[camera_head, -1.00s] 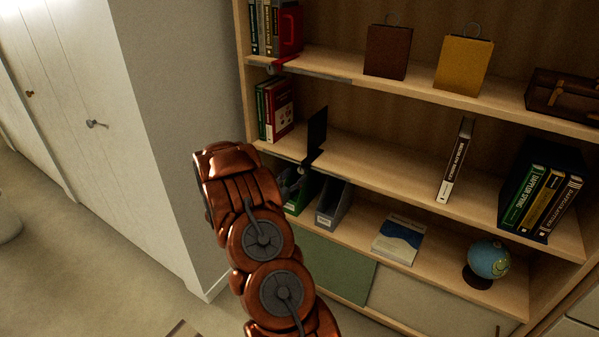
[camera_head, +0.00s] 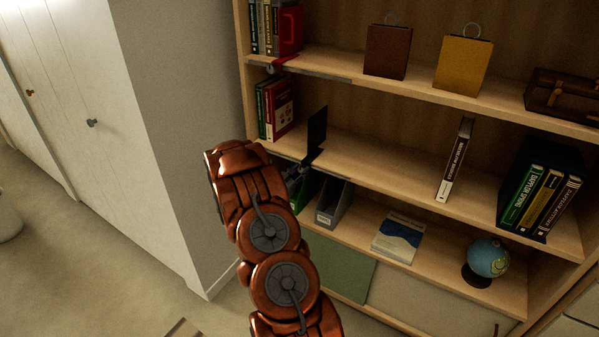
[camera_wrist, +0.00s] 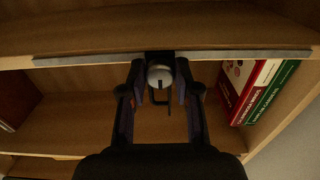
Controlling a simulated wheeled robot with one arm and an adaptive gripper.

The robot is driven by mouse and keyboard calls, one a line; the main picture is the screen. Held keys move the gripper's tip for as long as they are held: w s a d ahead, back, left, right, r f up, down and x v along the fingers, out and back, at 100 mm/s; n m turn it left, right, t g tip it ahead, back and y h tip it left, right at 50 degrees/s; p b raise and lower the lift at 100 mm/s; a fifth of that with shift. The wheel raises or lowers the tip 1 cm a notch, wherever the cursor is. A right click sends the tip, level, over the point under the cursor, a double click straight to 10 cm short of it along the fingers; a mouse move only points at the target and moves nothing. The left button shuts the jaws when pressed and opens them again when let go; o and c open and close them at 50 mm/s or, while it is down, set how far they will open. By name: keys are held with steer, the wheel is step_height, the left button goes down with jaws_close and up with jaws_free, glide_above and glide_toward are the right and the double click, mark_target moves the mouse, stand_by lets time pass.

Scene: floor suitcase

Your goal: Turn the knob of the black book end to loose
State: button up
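The black book end (camera_head: 317,127) stands upright on the middle shelf, to the right of the red and green books. In the wrist view its round silver knob (camera_wrist: 159,75) sits at the grey rail along the shelf edge, with a dark line on its face. My gripper (camera_wrist: 160,70) is open, with one finger on each side of the knob and small gaps showing. I cannot tell whether either finger touches it. In the head view my gripper (camera_head: 294,172) is mostly hidden behind my copper arm, at the shelf edge below the book end.
Red and green books (camera_head: 274,107) stand at the left end of the middle shelf. A grey file holder (camera_head: 332,205) is on the shelf below. Another book end (camera_head: 283,64) is on the upper shelf.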

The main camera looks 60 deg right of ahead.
jaws_close()
steer(key=shift+n+p, duration=0.35)
steer(key=shift+n, duration=0.05)
steer(key=n+p, duration=0.2)
steer(key=n, duration=0.1)
steer(key=shift+r, duration=0.15)
steer(key=n+p, duration=0.3)
steer(key=n, duration=0.1)
steer(key=n+p, duration=0.4)
steer(key=n, duration=0.2)
steer(key=shift+n, duration=0.4)
steer(key=shift+f+n+p, duration=0.2)
steer(key=shift+n+p, duration=0.75)
steer(key=shift+n, duration=0.75)
